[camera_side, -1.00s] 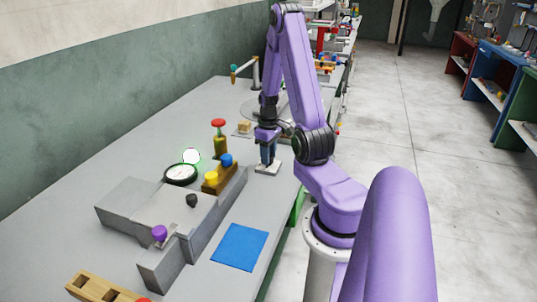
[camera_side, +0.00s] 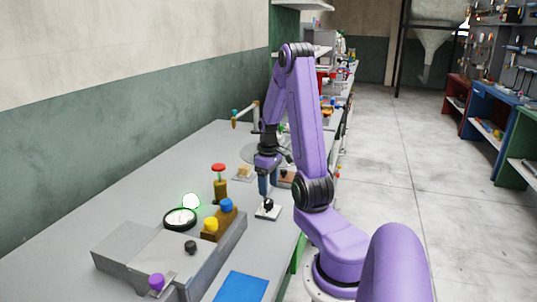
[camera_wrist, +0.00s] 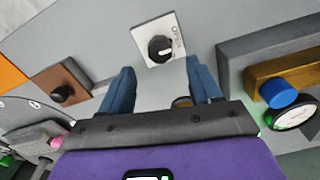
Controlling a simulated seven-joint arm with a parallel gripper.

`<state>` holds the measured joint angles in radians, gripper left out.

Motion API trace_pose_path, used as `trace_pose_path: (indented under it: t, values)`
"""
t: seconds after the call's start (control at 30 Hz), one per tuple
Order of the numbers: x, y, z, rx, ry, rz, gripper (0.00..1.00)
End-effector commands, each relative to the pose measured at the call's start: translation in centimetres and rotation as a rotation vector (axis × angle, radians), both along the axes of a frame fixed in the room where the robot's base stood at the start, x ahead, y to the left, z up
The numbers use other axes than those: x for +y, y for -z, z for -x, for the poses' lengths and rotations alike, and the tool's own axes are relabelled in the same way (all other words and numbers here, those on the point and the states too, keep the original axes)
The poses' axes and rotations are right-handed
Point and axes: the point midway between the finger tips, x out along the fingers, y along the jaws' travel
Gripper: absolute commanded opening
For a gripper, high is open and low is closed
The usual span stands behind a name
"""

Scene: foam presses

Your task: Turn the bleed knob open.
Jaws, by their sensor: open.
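A black knob (camera_wrist: 160,48) with a white pointer line sits on a white plate (camera_wrist: 143,33) in the wrist view. Small lettering beside it is partly readable, like "OPEN". In the side view the knob (camera_side: 268,204) and its plate (camera_side: 262,215) lie on the bench near its right edge. My gripper (camera_side: 265,193) has blue fingers and is open and empty, just behind and above the knob. In the wrist view my gripper (camera_wrist: 161,80) has its fingers spread apart, with the knob ahead between their lines and not touched.
Another black knob (camera_wrist: 63,94) sits on a brown plate to the left in the wrist view. A blue mat (camera_side: 241,288) lies in front.

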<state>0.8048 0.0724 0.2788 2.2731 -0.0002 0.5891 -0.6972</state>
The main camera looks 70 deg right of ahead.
Motion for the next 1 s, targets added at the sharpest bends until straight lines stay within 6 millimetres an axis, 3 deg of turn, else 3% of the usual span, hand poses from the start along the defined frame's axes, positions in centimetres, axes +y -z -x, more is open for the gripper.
trace_pose_path:
  t: [0.3,0.5,0.7,1.0]
  values:
    - [-0.1,-6.6,-0.1,-0.005,0.000,0.006,0.63]
    - [-0.1,-9.7,-0.1,-0.003,0.000,0.004,0.63]
    - [0.0,-11.1,0.0,-0.002,0.000,0.001,0.63]
    - [0.0,-11.3,0.0,-0.001,0.000,0.001,0.63]
